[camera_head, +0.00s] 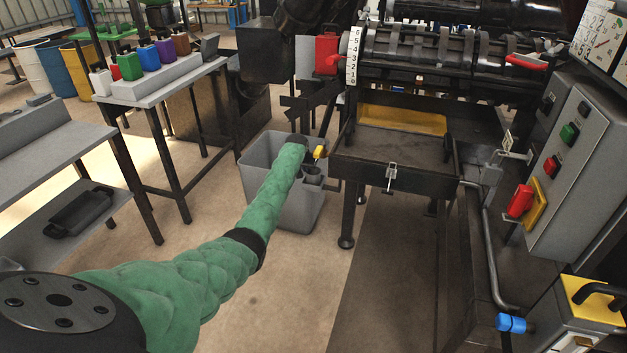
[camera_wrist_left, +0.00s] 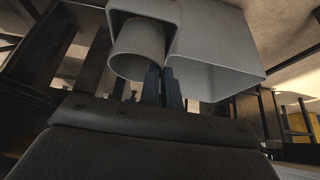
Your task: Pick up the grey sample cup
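My right gripper is not in view.
The grey bin (camera_head: 260,165) stands on the floor beside the press frame (camera_head: 385,172). A small yellow part (camera_head: 320,152) is close right of my wrist. A side table (camera_head: 195,82) with coloured bottles stands at left. A control box (camera_head: 570,165) is at right.

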